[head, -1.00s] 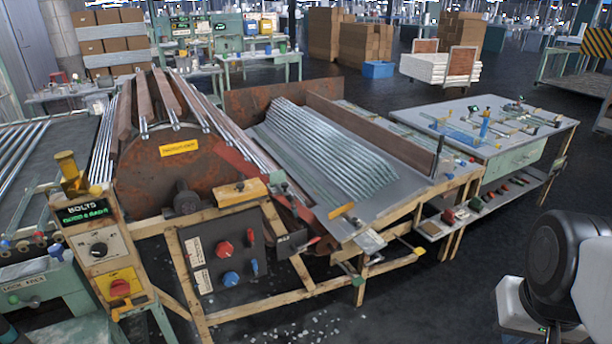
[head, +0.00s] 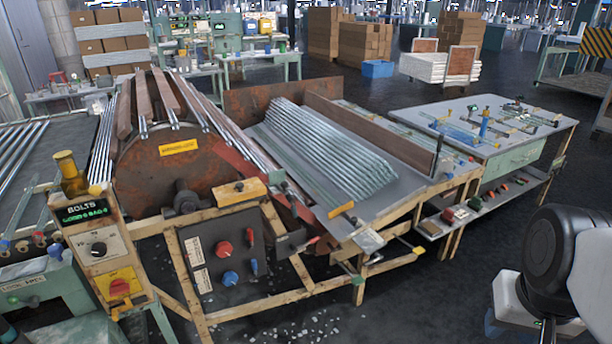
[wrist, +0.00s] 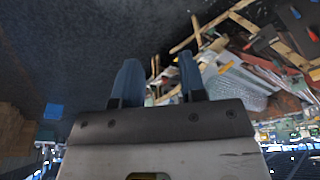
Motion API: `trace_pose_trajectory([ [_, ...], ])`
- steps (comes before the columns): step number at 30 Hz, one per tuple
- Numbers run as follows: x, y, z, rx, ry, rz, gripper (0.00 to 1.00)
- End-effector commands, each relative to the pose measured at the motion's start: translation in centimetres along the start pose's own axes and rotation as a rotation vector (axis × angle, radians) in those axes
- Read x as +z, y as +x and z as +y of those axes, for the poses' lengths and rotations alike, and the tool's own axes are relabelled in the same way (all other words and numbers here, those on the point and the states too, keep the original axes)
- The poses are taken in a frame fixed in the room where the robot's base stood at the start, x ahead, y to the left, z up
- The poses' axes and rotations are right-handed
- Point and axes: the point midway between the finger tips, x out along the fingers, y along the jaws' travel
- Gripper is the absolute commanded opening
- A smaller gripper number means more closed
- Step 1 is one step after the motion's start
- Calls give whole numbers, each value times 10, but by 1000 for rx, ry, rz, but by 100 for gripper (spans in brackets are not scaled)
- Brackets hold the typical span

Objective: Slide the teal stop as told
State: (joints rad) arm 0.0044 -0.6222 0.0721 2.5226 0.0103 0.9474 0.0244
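A pile of glass tubes (head: 325,150) lies on the grey sloped tray (head: 410,184). In the wrist view, my gripper (wrist: 160,80) is open, with its two blue fingers apart and nothing between them. It is over dark floor, away from the tube rack, which shows small and tilted at the upper right. In the head view only part of my arm shows, at the lower right.
A rusty drum (head: 150,175) with long tubes over it stands left of the tray. A control panel (head: 225,258) with red and blue knobs is below it. A grey-topped bench (head: 540,130) with tools stands to the right. Dark floor (head: 440,300) is free in front.

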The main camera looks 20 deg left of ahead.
Motion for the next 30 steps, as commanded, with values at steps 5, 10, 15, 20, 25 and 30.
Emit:
trace_pose_trajectory([
  [5, -16, 3, -15, -56, 49, -40, 49],
  [10, -42, 8, -38, -142, 131, -104, 49],
  [15, -71, 14, -68, -237, 225, -183, 49],
  [20, -99, 21, -96, -322, 315, -261, 49],
  [25, -130, 29, -128, -408, 410, -349, 49],
  [30, -161, 40, -160, -489, 504, -441, 49],
])
